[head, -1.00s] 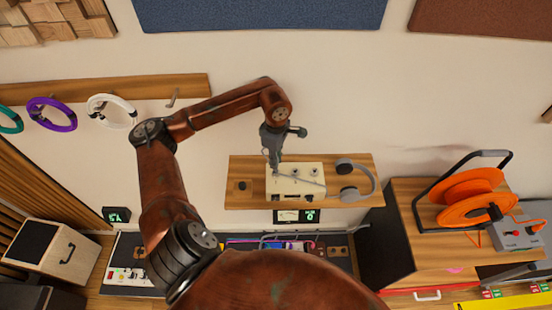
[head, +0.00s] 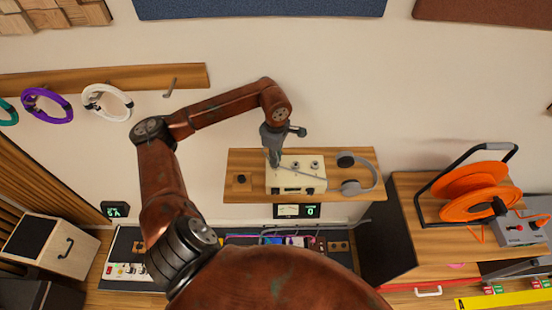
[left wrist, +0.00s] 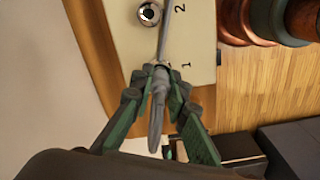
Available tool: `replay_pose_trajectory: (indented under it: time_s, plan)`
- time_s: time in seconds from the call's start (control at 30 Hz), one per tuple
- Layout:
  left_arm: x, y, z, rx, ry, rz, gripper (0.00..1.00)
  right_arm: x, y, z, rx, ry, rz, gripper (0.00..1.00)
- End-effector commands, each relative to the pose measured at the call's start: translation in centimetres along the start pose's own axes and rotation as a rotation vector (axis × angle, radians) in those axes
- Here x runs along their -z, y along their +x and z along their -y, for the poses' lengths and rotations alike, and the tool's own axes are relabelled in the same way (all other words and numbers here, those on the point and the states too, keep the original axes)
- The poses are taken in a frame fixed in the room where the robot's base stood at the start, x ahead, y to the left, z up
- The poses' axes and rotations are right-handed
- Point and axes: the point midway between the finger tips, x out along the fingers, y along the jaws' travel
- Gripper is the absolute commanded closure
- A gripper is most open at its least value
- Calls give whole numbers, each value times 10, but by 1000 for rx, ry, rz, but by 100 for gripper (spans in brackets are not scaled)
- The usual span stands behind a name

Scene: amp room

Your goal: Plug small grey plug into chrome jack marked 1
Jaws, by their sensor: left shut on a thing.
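My left gripper (head: 274,162) points down at the left part of a cream box (head: 312,186) on a wooden wall shelf. In the left wrist view, its green fingers (left wrist: 158,85) are shut on the small grey plug (left wrist: 157,92), beside the printed "1" on the box face. The chrome jack marked 1 is hidden behind the plug and fingertips. I cannot tell whether the plug tip is inside it. The chrome jack beside the "2" (left wrist: 149,13) is bare. A thin grey rod or cable (left wrist: 165,35) runs from the fingertips across the box face. My right gripper is not in view.
Grey headphones (head: 372,175) lie right of the box on the shelf (head: 238,194). A small dark item (head: 241,179) sits on its left end. An orange cable reel (head: 470,188) stands on a cabinet to the right. Coiled cables hang from a wall rail (head: 150,80).

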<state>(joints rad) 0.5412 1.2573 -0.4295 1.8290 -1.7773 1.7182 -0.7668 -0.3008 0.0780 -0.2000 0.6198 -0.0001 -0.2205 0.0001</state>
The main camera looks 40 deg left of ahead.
Motion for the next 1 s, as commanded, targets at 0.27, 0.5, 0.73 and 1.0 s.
replay_pose_trajectory:
  time_s: [0.27,0.5,0.73,1.0]
  plan:
    - [0,0,0,-1,0,0,100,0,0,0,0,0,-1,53]
    - [0,0,0,0,0,0,77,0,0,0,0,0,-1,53]
    - [0,0,0,0,0,0,65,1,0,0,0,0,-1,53]
    - [0,-3,0,-1,0,0,65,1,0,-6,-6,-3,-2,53]
